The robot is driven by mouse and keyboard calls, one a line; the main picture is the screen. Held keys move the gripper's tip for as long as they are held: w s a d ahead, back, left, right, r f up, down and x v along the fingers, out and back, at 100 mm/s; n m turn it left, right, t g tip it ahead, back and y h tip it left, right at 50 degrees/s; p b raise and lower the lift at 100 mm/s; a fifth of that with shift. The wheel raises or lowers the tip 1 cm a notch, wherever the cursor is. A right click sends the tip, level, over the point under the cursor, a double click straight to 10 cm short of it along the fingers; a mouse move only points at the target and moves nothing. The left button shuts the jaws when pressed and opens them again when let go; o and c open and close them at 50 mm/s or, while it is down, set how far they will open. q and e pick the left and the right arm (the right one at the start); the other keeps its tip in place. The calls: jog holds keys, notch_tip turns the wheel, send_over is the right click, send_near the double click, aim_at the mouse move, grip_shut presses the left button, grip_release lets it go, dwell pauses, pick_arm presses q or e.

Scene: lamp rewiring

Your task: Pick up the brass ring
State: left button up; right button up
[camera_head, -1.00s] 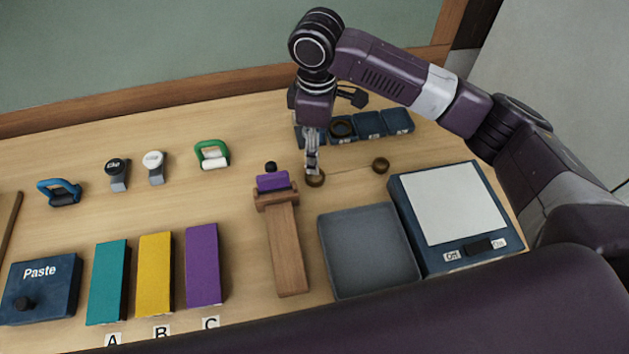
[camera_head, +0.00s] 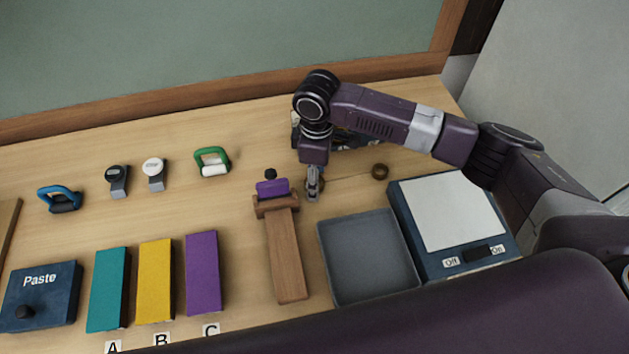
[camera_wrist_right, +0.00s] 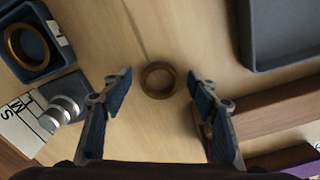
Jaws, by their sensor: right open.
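A small brass-brown ring (camera_wrist_right: 158,80) lies flat on the wooden table, centred between the fingertips in the right wrist view. In the head view this ring (camera_head: 321,184) is mostly hidden behind my gripper. My right gripper (camera_head: 313,196) points down over it. Its two fingers are spread apart and empty in the wrist view (camera_wrist_right: 160,88), one on each side of the ring and not visibly touching it. A second, similar ring (camera_head: 380,171) lies to the right on the table. My left gripper is not in view.
A wooden stand with a purple block (camera_head: 272,188) is close left of the gripper. A grey tray (camera_head: 340,278) and a blue Off/On device (camera_head: 437,256) lie nearer. A larger ring (camera_wrist_right: 27,47) sits in a blue bin (camera_wrist_right: 60,50), beside a metal cylinder (camera_wrist_right: 62,112).

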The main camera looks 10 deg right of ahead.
jog(key=shift+c, duration=0.2)
jog(key=c, duration=1.1)
jog(key=shift+r, duration=0.15)
